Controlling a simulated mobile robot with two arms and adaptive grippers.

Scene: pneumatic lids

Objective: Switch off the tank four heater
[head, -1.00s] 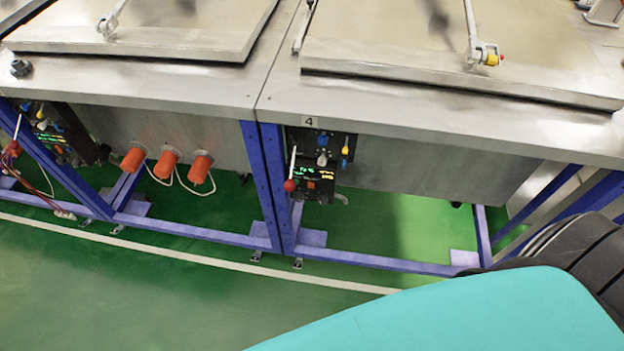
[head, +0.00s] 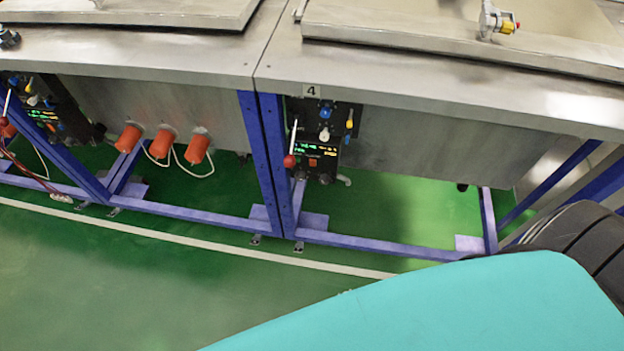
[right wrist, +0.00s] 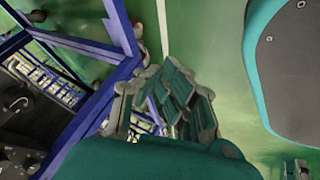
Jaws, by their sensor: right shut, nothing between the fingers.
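The tank four control panel (head: 341,148) hangs under the tank's front edge, below a label reading 4 (head: 311,90). It carries a blue knob (head: 326,112), a pale knob (head: 324,135), a yellow handle (head: 349,124), lit green displays and a small orange square switch (head: 313,163). Which control is the heater's is too small to read. My right gripper (right wrist: 178,98) shows only in the right wrist view, shut and empty, apart from the blue frame. My left gripper is out of view.
Blue frame posts (head: 274,150) stand left of the panel, with a low blue rail (head: 380,247) along the floor. Orange plugs (head: 163,143) hang under the neighbouring tank. The green floor (head: 130,280) in front is clear.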

